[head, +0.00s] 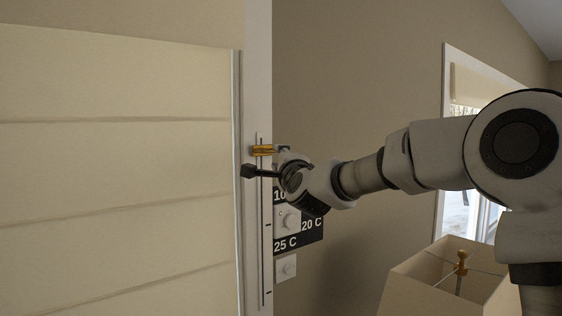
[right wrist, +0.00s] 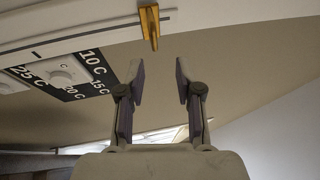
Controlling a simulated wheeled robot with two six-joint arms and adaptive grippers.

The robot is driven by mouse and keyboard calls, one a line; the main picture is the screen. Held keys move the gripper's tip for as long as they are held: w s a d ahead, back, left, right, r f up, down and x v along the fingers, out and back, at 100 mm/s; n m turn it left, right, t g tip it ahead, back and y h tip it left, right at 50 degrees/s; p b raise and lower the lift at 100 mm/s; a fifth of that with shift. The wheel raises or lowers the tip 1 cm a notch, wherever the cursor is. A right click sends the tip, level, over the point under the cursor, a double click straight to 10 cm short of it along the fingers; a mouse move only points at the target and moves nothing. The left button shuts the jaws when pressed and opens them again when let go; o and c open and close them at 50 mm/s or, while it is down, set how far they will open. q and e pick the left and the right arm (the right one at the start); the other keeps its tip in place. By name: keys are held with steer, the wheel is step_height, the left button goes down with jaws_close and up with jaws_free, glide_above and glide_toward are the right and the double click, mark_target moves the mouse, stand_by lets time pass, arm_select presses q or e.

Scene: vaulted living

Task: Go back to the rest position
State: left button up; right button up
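My right gripper (head: 262,171) reaches in from the right to the edge of the wall by the blind. In the right wrist view its two fingers (right wrist: 159,78) are apart with nothing between them. A gold slider handle (head: 263,151) sits high on a thin vertical track, just above the gripper in the head view. In the right wrist view the handle (right wrist: 150,24) lies beyond the fingertips, apart from them. My left gripper is in neither view.
A pale blind (head: 120,170) fills the left. A dial (head: 289,221) with a black temperature label (head: 311,229) is on the wall below my right gripper. A lampshade (head: 420,284) stands below my right arm. A window (head: 468,100) is behind the arm.

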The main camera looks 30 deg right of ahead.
steer(key=shift+s+a+f, duration=0.2)
steer(key=shift+s+f, duration=0.05)
steer(key=shift+s, duration=0.25)
